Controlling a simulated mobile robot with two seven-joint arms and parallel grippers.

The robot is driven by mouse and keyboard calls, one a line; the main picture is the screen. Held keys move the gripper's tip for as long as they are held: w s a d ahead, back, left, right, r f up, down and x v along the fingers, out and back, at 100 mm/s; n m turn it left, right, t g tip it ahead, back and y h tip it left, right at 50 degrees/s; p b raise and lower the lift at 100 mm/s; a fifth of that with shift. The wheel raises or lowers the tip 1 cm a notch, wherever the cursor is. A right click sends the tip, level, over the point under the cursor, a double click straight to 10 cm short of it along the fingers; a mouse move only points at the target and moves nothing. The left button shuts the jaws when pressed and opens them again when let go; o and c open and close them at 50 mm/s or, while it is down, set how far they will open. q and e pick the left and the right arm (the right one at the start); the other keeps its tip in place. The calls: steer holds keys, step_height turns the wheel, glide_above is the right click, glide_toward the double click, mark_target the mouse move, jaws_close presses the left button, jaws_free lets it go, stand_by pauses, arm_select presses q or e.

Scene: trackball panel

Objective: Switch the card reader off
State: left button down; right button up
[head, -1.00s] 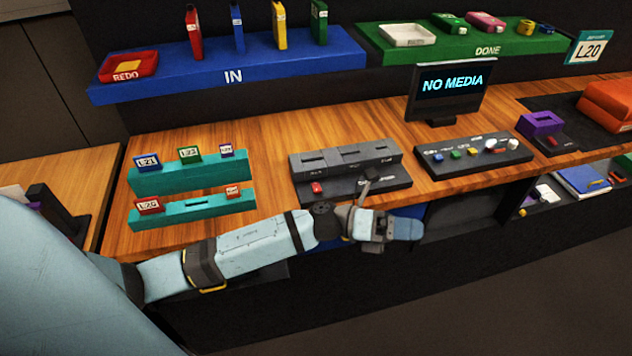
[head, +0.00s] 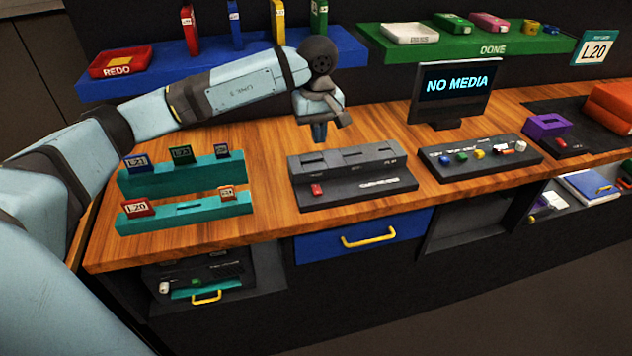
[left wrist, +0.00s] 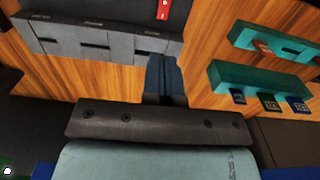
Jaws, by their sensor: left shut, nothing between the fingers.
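The card reader (head: 345,160) is a dark grey block with several slots along its raised back part. A red switch (head: 317,189) sits at the left of its low front ledge. The reader also shows at the upper left of the left wrist view (left wrist: 95,38), with the red switch (left wrist: 163,9) at the top edge. My left gripper (head: 319,136) points down just behind the reader's left end, apart from the red switch. Its fingers (left wrist: 162,66) are shut and empty. My right gripper is in neither view.
A monitor (head: 452,92) reads NO MEDIA. A dark control panel (head: 480,160) with coloured knobs stands right of the reader. Teal card racks (head: 185,177) stand to the left. A blue IN shelf (head: 190,84) lies behind my arm. A blue drawer (head: 310,246) is below.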

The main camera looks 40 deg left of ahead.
mark_target(316, 186)
arm_select(q)
steer(key=shift+a+r, duration=0.2)
steer(key=shift+a, duration=0.15)
step_height(316, 186, down, 14)
steer(key=shift+w+r+p, duration=0.1)
steer(key=shift+p, duration=0.7)
steer(key=shift+f, duration=0.2)
